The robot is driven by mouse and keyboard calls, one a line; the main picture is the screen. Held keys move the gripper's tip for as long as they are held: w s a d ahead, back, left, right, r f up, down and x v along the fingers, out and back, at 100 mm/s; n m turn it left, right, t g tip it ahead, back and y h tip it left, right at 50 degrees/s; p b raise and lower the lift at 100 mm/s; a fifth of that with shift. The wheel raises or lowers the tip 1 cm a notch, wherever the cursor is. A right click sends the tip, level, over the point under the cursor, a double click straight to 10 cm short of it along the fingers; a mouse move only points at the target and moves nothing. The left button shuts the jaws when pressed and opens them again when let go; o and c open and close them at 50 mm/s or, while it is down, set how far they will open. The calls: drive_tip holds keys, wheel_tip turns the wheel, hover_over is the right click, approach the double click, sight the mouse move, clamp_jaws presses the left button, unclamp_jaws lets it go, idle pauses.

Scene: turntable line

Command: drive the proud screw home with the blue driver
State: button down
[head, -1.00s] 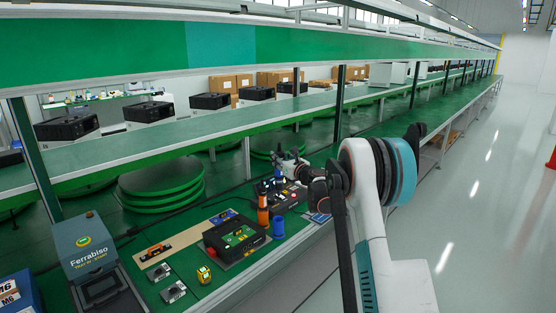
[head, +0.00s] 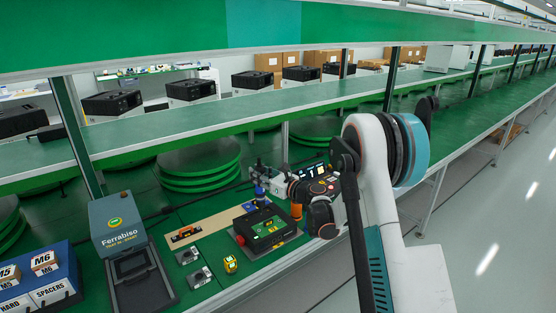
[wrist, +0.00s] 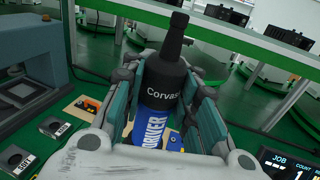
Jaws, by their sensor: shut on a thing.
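My gripper (wrist: 163,92) is shut on the blue driver (wrist: 158,136), which has a blue lower body and a black upper part with white lettering. The driver stands roughly upright between the fingers in the wrist view. In the head view my gripper (head: 260,176) holds the driver (head: 259,191) near the back edge of a black unit with a green panel (head: 245,238). I cannot tell whether the driver touches the unit. The driver's working end is hidden. I cannot make out the proud screw in either view.
An orange driver (head: 297,211) stands right of the unit, close to my arm. A job display (wrist: 286,160) is at lower right. A yellow block (head: 230,264), grey labelled blocks (head: 188,256), a wooden strip (head: 212,228) and a Ferrabiso machine (head: 120,232) are left.

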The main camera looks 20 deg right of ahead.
sight(260, 194)
drive_tip(key=shift+s+a+f, duration=0.25)
drive_tip(key=shift+a, duration=0.4)
drive_tip(key=shift+f+b, duration=1.1)
drive_tip(key=shift+f, duration=1.15)
drive_tip(key=shift+f+b, duration=0.65)
drive_tip(key=shift+f, duration=0.05)
drive_tip(key=shift+f+b, duration=0.2)
drive_tip(key=shift+b, duration=0.55)
drive_tip(key=shift+f+b, duration=0.35)
drive_tip(key=shift+r, duration=0.1)
drive_tip(key=shift+r+p, duration=1.35)
drive_tip(key=shift+r, duration=1.6)
